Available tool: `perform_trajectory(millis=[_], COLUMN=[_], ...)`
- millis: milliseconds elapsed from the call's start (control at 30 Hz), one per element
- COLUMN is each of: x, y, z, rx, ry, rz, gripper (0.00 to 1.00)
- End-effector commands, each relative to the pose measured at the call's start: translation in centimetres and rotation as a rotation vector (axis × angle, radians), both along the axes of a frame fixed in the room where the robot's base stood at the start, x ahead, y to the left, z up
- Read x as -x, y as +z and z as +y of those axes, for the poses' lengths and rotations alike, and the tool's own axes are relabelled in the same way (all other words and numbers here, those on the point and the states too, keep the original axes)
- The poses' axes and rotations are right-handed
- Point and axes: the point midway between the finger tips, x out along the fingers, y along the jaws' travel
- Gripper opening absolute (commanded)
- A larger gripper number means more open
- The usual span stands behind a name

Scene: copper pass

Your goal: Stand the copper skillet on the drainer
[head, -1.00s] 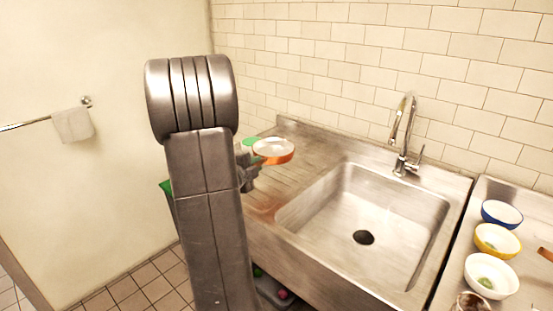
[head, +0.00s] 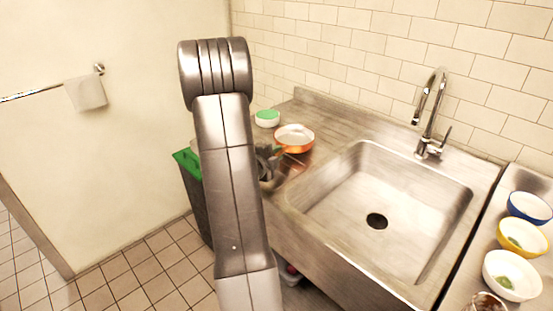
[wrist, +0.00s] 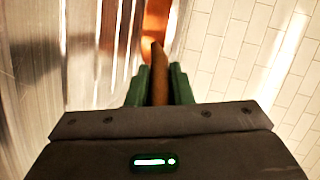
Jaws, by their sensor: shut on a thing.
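The rest of the pan is out of that view.
A white bowl with green contents (head: 267,118) stands at the drainer's back left. The sink (head: 400,190) is empty, with a tall tap (head: 429,115) behind it. Several bowls, one of them yellow (head: 522,238), stand at the right. A green-topped bin (head: 187,160) is at the left.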

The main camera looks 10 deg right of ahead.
Motion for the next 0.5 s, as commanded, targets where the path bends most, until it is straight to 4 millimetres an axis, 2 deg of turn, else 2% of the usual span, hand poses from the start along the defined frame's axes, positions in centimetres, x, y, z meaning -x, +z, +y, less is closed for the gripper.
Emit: perform_trajectory(millis=[100, 200, 500], x=[-0.1, -0.1, -0.1], y=[-1.2, -1.7, -1.8], z=[0.0, 0.0, 0.0], rx=[0.003, 0.001, 0.001], ry=[0.001, 0.001, 0.000], rz=[0.000, -0.004, -0.004], gripper=[0.00, 0.00, 0.00])
